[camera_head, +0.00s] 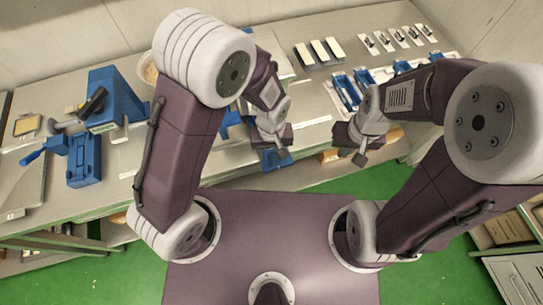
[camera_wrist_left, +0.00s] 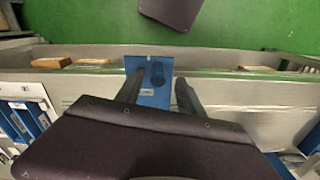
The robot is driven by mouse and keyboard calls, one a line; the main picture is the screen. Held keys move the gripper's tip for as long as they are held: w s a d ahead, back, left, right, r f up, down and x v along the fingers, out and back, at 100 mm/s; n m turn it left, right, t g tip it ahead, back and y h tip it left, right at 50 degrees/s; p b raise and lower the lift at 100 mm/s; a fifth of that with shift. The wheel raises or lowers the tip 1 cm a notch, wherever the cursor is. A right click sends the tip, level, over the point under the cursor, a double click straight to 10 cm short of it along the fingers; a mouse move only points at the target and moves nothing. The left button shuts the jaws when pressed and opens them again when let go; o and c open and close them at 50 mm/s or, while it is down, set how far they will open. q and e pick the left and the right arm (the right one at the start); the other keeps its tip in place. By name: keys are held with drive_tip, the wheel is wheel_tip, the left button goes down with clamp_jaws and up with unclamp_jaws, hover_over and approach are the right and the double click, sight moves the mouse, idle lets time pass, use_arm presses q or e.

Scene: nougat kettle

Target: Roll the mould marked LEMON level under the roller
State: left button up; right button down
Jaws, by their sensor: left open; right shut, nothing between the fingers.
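No label is legible, so I cannot tell which mould is marked LEMON. My left gripper (camera_head: 279,148) is open over the bench's front edge. A blue piece (camera_head: 273,160) with a small pale label is just below it. In the left wrist view the blue piece (camera_wrist_left: 148,92), with a darker blue rounded part, shows between the fingers (camera_wrist_left: 158,93); I cannot tell whether they touch it. My right gripper (camera_head: 359,157) is shut and empty near the front edge. Blue moulds (camera_head: 345,92) stand at the right. A blue device (camera_head: 84,160) with a handle, possibly the roller, stands at the left.
A larger blue machine (camera_head: 112,98) with a black lever stands at the back left. Pale bars (camera_head: 319,52) and small cards (camera_head: 398,38) lie at the back. A bowl (camera_head: 148,68) is partly hidden by my left arm.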

sight(271, 160)
use_arm(q)
drive_tip(key=f, duration=0.2)
drive_tip(key=w+f, duration=0.1)
drive_tip(key=f, duration=0.3)
drive_tip(key=shift+w+f+p, duration=0.3)
drive_tip(key=shift+f+p, duration=0.05)
drive_tip(key=shift+f, duration=0.25)
drive_tip(key=shift+s, duration=0.45)
drive_tip(key=shift+w, duration=0.2)
clamp_jaws()
use_arm(e)
drive_tip(key=shift+w+r, duration=0.3)
drive_tip(key=shift+w, duration=0.25)
